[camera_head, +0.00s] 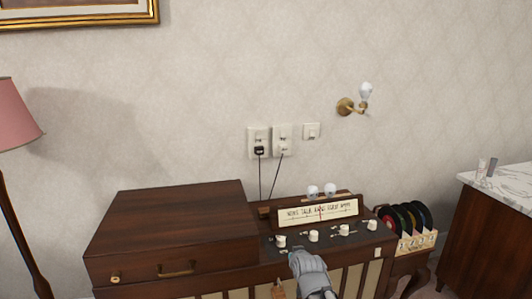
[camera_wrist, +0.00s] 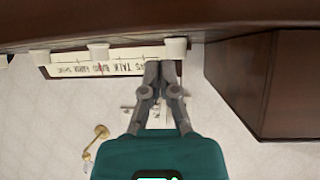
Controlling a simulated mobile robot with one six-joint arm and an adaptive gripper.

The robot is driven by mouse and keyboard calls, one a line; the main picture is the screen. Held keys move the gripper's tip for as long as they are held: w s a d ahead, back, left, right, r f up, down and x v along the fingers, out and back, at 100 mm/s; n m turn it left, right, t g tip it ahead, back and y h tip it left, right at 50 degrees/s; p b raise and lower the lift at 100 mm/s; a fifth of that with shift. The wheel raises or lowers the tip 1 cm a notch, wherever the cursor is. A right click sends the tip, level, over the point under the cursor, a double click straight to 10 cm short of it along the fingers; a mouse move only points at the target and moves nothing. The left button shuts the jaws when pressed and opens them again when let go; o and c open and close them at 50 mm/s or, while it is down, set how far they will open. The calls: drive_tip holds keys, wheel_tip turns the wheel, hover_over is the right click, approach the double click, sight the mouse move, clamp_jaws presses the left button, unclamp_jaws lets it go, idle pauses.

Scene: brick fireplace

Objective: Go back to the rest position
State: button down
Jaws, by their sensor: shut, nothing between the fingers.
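My gripper (camera_head: 296,256) is shut and empty, at the front of the wooden radio cabinet (camera_head: 165,225), just below the white knobs. In the wrist view my gripper (camera_wrist: 160,68) has its fingertips together, close to a white knob (camera_wrist: 174,48) by the lettered dial strip. I cannot tell whether the fingertips touch that knob. The dial strip (camera_head: 318,212) has a red pointer and stands upright behind a row of several white knobs (camera_head: 313,236).
A closed lid covers the cabinet's left part. Two light bulbs (camera_head: 330,190) sit behind the dial. A record rack (camera_head: 416,242) stands to the right, then a marble-topped cabinet (camera_head: 503,187). A pink lamp (camera_head: 17,115) stands at the left. Wall sockets (camera_head: 258,140) hold plugged-in cords.

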drive_tip(key=s+d+f+m+g+h+b, duration=0.15)
drive_tip(key=s+d+f+g, duration=0.25)
drive_tip(key=s+f+g, duration=0.4)
drive_tip(key=s+d+f+g+b, duration=0.3)
drive_tip(key=s+d+f+g, duration=0.15)
drive_tip(key=s, duration=0.65)
wheel_tip(320, 180, up, 30)
drive_tip(key=p, duration=3.1)
drive_tip(key=shift+w+a+f+t, duration=0.15)
drive_tip(key=shift+w+a+t, duration=0.2)
drive_tip(key=shift+t, duration=0.1)
drive_tip(key=shift+a, duration=0.1)
